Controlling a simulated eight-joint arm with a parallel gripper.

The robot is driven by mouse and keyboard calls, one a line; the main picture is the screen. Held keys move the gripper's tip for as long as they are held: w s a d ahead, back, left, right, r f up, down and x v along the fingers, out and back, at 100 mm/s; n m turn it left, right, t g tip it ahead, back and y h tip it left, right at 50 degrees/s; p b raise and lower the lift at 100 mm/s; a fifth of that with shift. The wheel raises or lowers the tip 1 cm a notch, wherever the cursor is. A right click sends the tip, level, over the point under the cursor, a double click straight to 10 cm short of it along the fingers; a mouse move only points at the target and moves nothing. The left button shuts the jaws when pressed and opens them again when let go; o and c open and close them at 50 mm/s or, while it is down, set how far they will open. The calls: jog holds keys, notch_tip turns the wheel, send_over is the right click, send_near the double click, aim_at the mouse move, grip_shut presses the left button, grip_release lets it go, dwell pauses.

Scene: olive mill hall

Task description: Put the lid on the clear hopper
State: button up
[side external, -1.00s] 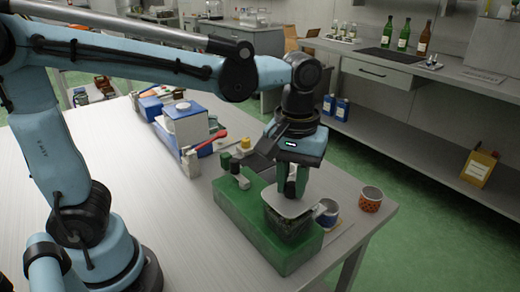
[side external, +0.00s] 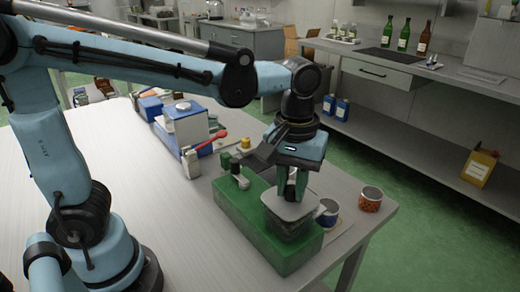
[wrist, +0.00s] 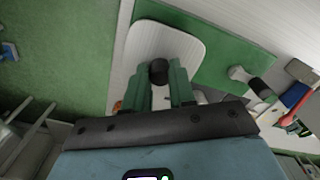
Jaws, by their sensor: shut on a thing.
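The lid (side external: 284,208) is a pale, rounded-square plate with a dark knob (wrist: 158,71). My gripper (side external: 291,193) points down with its green fingers shut on the knob; in the wrist view the fingers flank it. The clear hopper (side external: 289,228) stands on the green machine block, directly below the lid. The lid looks level and lies at the hopper's rim; I cannot tell whether it is fully seated. In the wrist view the lid hides the hopper.
A blue-and-white box (side external: 186,125) stands behind left.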

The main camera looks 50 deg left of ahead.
aim_at(291, 188)
jog(key=shift+f, duration=0.4)
dwell(0.4)
jog(key=o, duration=1.3)
jog(key=shift+r, duration=0.1)
jog(key=shift+r, duration=2.15)
jog(key=shift+c, duration=0.3)
grip_shut()
